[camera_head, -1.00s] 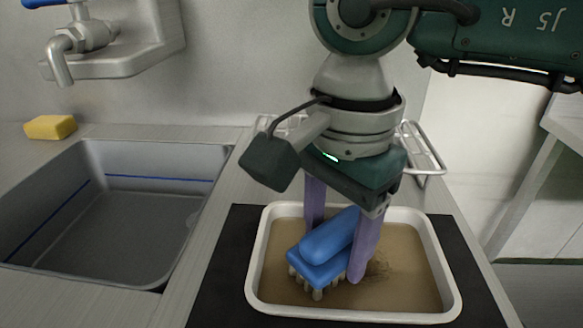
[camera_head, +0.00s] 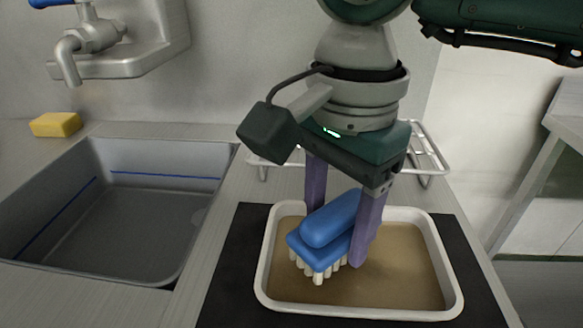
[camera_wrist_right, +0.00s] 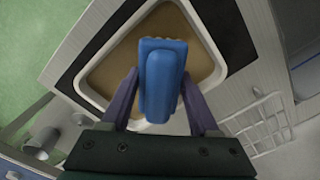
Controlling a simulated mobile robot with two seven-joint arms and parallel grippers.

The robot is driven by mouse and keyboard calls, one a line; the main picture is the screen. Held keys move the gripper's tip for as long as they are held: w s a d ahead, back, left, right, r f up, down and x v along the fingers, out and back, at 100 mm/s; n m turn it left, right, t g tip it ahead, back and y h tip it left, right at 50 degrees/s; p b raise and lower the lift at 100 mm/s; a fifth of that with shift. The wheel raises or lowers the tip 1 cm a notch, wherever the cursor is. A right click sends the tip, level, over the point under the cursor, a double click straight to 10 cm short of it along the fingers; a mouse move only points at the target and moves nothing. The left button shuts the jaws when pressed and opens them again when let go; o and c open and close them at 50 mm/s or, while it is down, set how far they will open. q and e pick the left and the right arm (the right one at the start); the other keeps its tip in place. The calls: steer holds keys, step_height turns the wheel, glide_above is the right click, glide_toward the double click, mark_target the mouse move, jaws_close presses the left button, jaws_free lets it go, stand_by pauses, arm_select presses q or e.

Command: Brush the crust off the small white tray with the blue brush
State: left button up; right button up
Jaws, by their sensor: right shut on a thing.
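The blue brush (camera_head: 330,219) with pale bristles is held by my right gripper (camera_head: 338,236), whose two purple fingers are shut on it. It is over the left part of the small white tray (camera_head: 262,270). Whether the bristles touch the tray floor I cannot tell. The tray floor is covered with a brown crust (camera_head: 408,280), and part of it is hidden behind the brush and fingers. In the right wrist view the blue brush (camera_wrist_right: 160,85) sits between the fingers and hides part of the tray (camera_wrist_right: 213,52). My left gripper is not in view.
The tray stands on a black mat (camera_head: 232,275) on the counter. A sink (camera_head: 105,215) is at the left, with a tap (camera_head: 85,45) above and a yellow sponge (camera_head: 56,124) behind it. A wire rack (camera_head: 432,155) stands behind the tray.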

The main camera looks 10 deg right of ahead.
steer(key=shift+d+r, duration=0.2)
steer(key=shift+r, duration=0.35)
steer(key=shift+r+p, duration=1.45)
steer(key=shift+r, duration=0.85)
